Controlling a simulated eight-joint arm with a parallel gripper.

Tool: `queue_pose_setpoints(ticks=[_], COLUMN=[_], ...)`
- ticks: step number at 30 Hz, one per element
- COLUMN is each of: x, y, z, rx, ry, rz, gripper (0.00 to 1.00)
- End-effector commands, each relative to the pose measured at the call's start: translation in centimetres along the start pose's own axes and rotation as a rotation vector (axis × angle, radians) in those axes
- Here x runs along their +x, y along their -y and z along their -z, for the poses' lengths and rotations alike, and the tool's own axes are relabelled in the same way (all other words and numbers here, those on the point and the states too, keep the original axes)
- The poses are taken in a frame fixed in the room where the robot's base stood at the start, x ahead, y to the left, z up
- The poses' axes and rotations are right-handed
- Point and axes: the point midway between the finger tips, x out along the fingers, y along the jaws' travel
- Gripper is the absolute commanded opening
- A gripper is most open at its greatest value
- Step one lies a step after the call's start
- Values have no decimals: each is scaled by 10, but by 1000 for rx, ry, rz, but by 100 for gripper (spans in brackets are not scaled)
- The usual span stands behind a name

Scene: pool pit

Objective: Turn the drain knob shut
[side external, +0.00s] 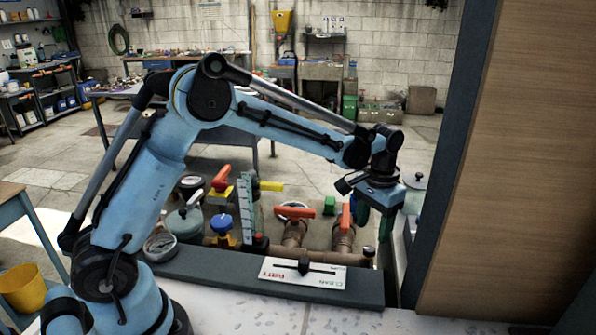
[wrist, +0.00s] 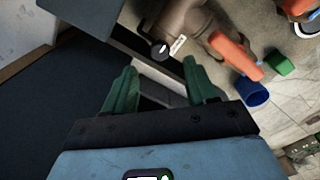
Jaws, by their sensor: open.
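A small black knob (side external: 368,252) sits on the right end of the brown pipe in the side view. It also shows in the wrist view (wrist: 160,48), with a pale tag beside it. I take it for the drain knob, but no readable label confirms this. My gripper (side external: 375,218) hangs above and slightly right of the knob in the side view, its green fingers pointing down. In the wrist view my gripper (wrist: 161,82) is open, fingers apart with nothing between them. The knob lies beyond the fingertips, and I see no contact.
Red-orange valve handles (side external: 295,213) stand on the brown pipes (side external: 320,257) left of my gripper. A slider panel (side external: 303,272) lies on the dark ledge (side external: 220,268) in front. A tall wooden panel (side external: 515,150) closes off the right side. A blue cup-like part (wrist: 253,93) shows in the wrist view.

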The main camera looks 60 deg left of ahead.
Motion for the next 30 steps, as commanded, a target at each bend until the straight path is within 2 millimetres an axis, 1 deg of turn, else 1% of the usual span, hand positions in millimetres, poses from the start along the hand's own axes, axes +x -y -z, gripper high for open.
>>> queue_pose_setpoints(ticks=[1,3,6,10,15,25,28,30], x=[-11,-25,-41,-56,-64,-65,-70,-76], y=[0,0,0,0,0,0,1,3], z=[0,0,0,0,0,0,-4,-11], rx=[0,0,0,0,0,0,0,-1], ry=[0,0,0,0,0,-1,-15,-37], rz=[0,0,0,0,0,0,-1,-2], gripper=[57,57,57,57,57,57,57,57])
